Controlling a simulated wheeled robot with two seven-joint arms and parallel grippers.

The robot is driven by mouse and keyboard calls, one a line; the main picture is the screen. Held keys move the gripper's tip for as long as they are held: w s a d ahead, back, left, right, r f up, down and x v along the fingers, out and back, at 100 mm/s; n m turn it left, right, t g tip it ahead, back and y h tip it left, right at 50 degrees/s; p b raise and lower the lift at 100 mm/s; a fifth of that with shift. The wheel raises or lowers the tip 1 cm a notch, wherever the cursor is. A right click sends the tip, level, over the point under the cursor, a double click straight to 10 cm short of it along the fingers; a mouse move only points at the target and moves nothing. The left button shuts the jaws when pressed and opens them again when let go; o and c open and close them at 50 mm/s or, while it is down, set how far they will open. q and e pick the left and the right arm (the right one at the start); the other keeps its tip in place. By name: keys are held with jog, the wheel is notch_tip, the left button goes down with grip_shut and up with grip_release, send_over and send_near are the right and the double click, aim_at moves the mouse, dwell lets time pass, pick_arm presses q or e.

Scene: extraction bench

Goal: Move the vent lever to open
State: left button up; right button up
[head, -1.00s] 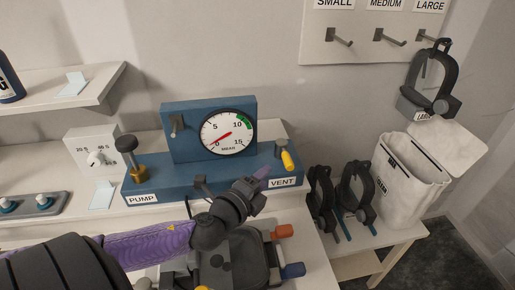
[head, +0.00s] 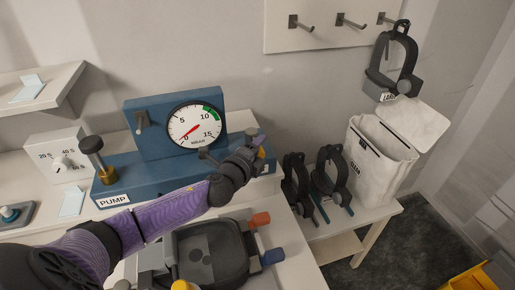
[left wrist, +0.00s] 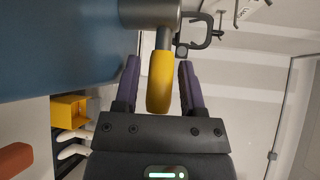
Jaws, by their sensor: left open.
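In the head view, my left gripper (head: 259,143) covers nearly all of the lever at the right end of the blue pump unit (head: 150,183). My left gripper is open, with its purple fingers on either side of the yellow handle in the left wrist view (left wrist: 158,70). Gaps show between handle and fingers. The VENT label is hidden behind the gripper. The gauge (head: 196,125) needle points low, near 0. My right gripper is out of view.
A pump knob (head: 95,155) stands at the unit's left end. A dark tray-like device (head: 210,255) with red and blue handles lies in front. Black clamps (head: 332,175) and a white bag (head: 380,150) stand to the right. A pegboard (head: 335,25) is on the wall behind.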

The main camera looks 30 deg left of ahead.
pick_arm(q)
grip_shut()
dwell(1.3)
